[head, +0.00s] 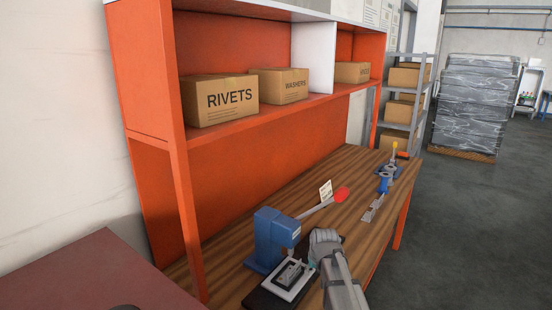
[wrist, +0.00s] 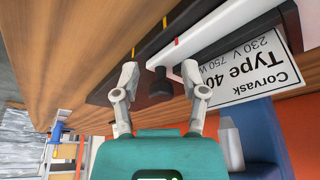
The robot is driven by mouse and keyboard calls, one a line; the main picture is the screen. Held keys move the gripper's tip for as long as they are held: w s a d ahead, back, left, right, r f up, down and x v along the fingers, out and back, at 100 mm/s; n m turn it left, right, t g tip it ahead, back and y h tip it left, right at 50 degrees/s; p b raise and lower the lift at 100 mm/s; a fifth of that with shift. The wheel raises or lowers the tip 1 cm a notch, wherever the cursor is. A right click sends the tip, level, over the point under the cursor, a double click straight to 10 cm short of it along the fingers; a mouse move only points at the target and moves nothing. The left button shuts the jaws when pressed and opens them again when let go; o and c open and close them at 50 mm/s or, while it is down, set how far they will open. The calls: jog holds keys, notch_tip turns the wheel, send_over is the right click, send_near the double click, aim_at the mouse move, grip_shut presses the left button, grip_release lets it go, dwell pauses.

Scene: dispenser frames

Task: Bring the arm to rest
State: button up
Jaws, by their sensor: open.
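My arm (head: 338,272) reaches over the wooden workbench at the blue bench device. In the wrist view my gripper (wrist: 160,72) is open, one grey finger on each side. A short black knob (wrist: 160,86) on a white bar appears between the fingers. I see no finger closed on it. In the head view the fingertips are hard to make out beside the arm's end.
The blue device (head: 268,240) has a red-tipped lever (head: 341,195) and a black-and-white base (head: 287,282). Its label (wrist: 245,70) reads Type 40. Another blue tool (head: 388,175) stands farther back. An orange shelf (head: 225,130) holds boxes above the bench (head: 345,165).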

jog(key=s+d+g, duration=0.1)
jog(key=s, duration=0.5)
jog(key=s+d+m+g, duration=0.1)
jog(key=s, duration=0.6)
jog(key=s+d+f+g, duration=0.1)
jog(key=s, duration=0.6)
jog(key=shift+m+g+h, duration=0.3)
jog(key=shift+g, duration=0.1)
